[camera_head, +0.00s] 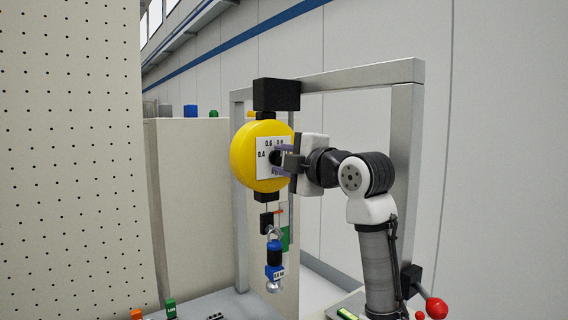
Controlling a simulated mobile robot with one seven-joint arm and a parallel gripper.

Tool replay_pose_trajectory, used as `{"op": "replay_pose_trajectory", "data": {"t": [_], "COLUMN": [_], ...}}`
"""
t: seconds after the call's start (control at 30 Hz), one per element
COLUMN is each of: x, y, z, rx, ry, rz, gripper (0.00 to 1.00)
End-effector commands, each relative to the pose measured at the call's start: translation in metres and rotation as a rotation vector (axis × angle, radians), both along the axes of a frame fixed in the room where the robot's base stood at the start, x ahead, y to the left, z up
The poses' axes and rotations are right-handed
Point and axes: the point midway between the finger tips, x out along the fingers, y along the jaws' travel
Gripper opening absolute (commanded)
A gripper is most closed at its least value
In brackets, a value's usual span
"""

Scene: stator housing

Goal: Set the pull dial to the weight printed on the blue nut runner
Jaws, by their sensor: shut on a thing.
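The yellow round balancer (243,158) hangs from a black block on the metal frame. Its white scale plate (263,170) shows 0.4 and 0.6, with another number partly hidden by my gripper. The dark pull dial (275,157) sits in the middle of the plate, mostly covered. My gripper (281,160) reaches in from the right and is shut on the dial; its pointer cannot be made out. The blue nut runner (274,270) hangs upright below the balancer from a hook. It bears a small white label (278,274), too small to read surely.
A grey metal frame (360,78) stands around the balancer, with one post behind my arm. A pegboard (70,150) fills the left. Small orange and green blocks (171,309) lie at the lower left. A red-knobbed lever (436,307) is at the lower right.

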Motion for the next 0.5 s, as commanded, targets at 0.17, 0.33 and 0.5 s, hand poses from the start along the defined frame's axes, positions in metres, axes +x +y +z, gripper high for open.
{"op": "replay_pose_trajectory", "data": {"t": [0.17,0.33,0.5], "x": [-0.0004,-0.0004,-0.0002], "y": [-0.0004,0.0002,-0.0004], "z": [-0.002,-0.0024,-0.0027], "rx": [-0.133,-0.247,-0.335], "ry": [-0.094,-0.177,-0.241], "rz": [-0.001,0.001,0.0], "gripper": [0.08,0.08,0.08]}}
